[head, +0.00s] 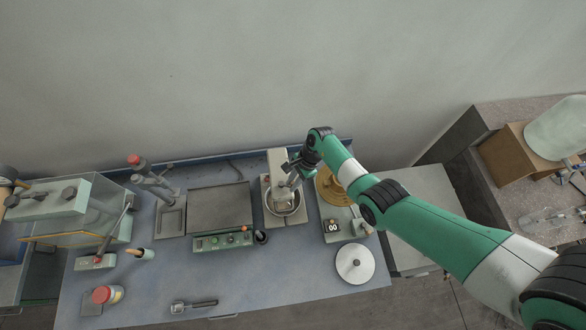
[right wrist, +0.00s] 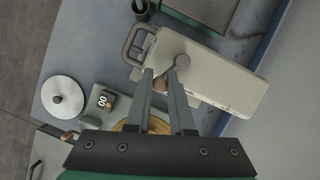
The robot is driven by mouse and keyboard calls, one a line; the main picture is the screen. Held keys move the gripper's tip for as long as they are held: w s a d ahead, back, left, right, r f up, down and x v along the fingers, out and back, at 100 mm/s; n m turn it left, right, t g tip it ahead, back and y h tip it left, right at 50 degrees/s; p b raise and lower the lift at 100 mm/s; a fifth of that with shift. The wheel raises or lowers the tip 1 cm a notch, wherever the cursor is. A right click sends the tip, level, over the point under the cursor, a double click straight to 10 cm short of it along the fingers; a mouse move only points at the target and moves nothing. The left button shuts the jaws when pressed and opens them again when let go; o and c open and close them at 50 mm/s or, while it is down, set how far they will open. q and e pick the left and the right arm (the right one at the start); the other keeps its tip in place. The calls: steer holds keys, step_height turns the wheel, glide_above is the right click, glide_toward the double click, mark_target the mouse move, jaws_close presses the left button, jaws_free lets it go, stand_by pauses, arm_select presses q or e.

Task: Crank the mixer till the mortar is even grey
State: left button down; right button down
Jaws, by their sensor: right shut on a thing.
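The mixer (head: 277,160) is a beige stand machine at the back of the bench, with a metal bowl (head: 284,209) under its head. My right gripper (head: 288,176) is at the mixer head, above the bowl. In the right wrist view the mixer (right wrist: 225,80) lies beyond my fingers (right wrist: 164,73). They are shut on the crank handle (right wrist: 160,82), a brownish grip beside a round grey hub (right wrist: 181,61). The gripper partly hides the bowl in the head view, and the mortar's colour cannot be told. My left gripper is not in view.
Left of the mixer is a hotplate-like unit (head: 220,207) with a black cup (head: 261,237). Right are a scale (head: 333,227) with a numeric display, a wooden disc (head: 331,187) and a white lid (head: 355,263). A metal tool (head: 193,305) lies in front. The front middle is mostly clear.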

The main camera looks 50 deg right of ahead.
steer(key=shift+a+r+m, duration=0.2)
steer(key=shift+m, duration=0.1)
steer(key=shift+f, duration=0.2)
steer(key=c, duration=0.8)
jaws_free()
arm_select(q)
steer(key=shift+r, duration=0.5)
arm_select(e)
steer(key=p+v, duration=0.2)
steer(key=v, duration=0.3)
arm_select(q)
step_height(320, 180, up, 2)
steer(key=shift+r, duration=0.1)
arm_select(e)
glide_toward(292, 183)
steer(key=shift+s+d+r, duration=0.2)
steer(key=shift+s+r, duration=0.15)
steer(key=shift+r, duration=0.25)
